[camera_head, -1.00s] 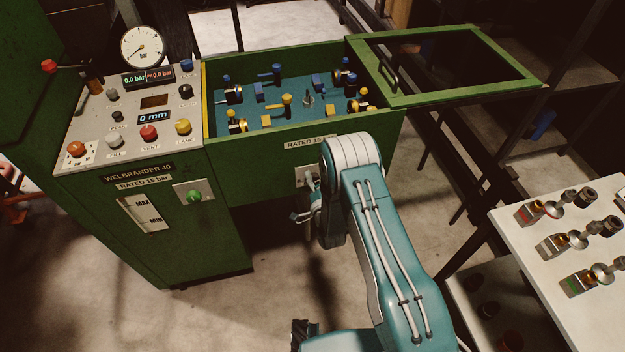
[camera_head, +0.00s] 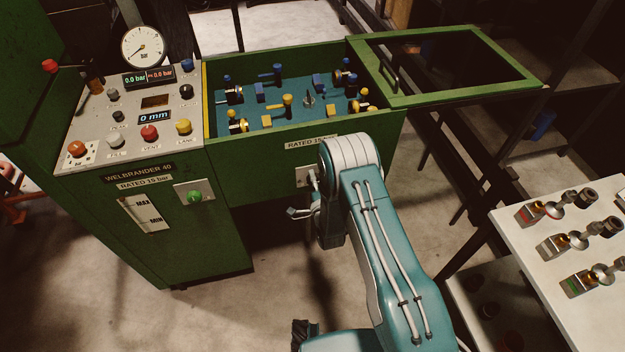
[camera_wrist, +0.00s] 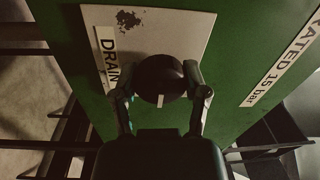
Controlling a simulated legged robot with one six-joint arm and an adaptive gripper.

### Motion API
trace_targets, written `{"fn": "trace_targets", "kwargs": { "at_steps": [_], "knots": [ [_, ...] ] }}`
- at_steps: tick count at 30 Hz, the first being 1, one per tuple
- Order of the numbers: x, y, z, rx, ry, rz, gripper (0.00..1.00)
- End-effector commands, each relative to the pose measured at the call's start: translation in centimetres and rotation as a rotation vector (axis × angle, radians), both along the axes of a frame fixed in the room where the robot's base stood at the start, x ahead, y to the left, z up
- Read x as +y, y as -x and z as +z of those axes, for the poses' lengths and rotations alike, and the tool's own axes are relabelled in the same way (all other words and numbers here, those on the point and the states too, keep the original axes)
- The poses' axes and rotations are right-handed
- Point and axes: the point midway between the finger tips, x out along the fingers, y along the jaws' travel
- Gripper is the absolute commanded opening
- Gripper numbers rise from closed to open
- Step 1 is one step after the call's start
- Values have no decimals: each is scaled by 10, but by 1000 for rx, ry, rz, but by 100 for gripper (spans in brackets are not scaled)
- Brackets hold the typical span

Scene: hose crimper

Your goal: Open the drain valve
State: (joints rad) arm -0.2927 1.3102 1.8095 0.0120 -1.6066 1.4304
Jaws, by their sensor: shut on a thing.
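The drain valve knob (camera_wrist: 160,72) is dark and round in the wrist view. It sits in front of a pale plate (camera_wrist: 190,24) marked DRAIN on the green tank wall. My gripper (camera_wrist: 160,84) has one finger on each side of the knob and is shut on it. In the head view the plate (camera_head: 302,177) shows only in part beside my arm. My gripper (camera_head: 306,210) is partly visible just below it, and my arm hides much of the valve there.
The green bench's open tank (camera_head: 240,115) holds several blue and yellow fittings. Its framed lid (camera_head: 470,92) stands open to the right. A control panel (camera_head: 150,105) with a gauge is at the left. A white table (camera_head: 520,265) with metal parts is at the right.

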Motion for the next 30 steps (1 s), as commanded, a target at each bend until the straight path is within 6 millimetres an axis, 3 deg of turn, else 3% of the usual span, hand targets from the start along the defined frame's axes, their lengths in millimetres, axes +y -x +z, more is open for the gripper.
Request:
{"fn": "trace_targets", "kwargs": {
  "at_steps": [5, 6, 7, 8, 22, 30],
  "knots": [
    [-4, 0, -3, 10, 2, -9, 11],
    [-4, 0, -3, 10, 2, -9, 76],
    [-4, 0, -3, 10, 2, -9, 90],
    [-4, 0, -3, 10, 2, -9, 93],
    [-2, 5, -2, 5, 3, -3, 93],
    [-16, 52, -6, 9, 4, -4, 93]
  ]
}}
